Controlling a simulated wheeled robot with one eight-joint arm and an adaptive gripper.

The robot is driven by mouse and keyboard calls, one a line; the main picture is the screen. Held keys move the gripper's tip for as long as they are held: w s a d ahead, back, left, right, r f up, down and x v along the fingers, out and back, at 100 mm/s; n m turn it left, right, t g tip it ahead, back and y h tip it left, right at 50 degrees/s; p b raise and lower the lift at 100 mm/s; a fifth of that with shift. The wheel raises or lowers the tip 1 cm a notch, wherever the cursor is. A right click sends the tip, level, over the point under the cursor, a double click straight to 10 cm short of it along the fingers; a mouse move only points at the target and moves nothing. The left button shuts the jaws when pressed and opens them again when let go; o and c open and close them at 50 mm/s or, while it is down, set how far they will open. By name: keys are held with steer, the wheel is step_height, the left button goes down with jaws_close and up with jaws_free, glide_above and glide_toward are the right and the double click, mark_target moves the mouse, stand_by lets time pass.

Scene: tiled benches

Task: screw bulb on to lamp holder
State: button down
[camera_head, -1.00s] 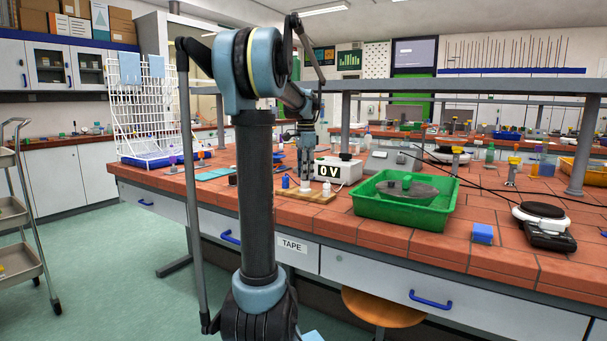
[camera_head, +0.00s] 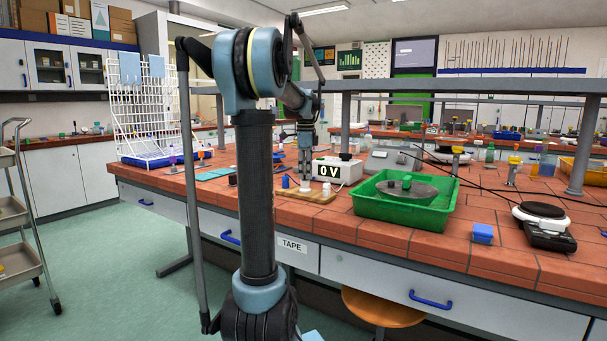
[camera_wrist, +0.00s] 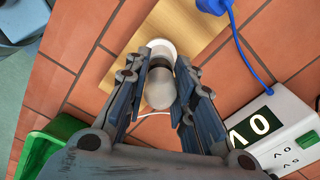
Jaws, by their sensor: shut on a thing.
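My gripper (camera_wrist: 160,88) points down at the bench and is shut on a pale rounded bulb (camera_wrist: 158,92) in the wrist view. Beyond the bulb, a white round lamp holder (camera_wrist: 161,44) sits on a wooden board (camera_wrist: 188,22). The bulb overlaps the holder in this view, and I cannot tell whether they touch. In the head view my gripper (camera_head: 305,172) hangs over the wooden board (camera_head: 318,197), and the white holder (camera_head: 305,186) shows just below it. The bulb is too small to make out there.
A power supply reading 0 V (camera_head: 337,170) stands beside the board, to its right. A green tray (camera_head: 402,219) is further right. A blue plug with a cable (camera_wrist: 240,48) lies near the board. A blue block (camera_head: 483,234) and a balance (camera_head: 546,235) stand at the right.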

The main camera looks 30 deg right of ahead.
steer(key=m, duration=0.3)
steer(key=shift+m, duration=1.1)
steer(key=shift+m, duration=1.1)
steer(key=m, duration=0.3)
steer(key=shift+m, duration=0.8)
steer(key=m, duration=0.3)
steer(key=shift+m, duration=0.3)
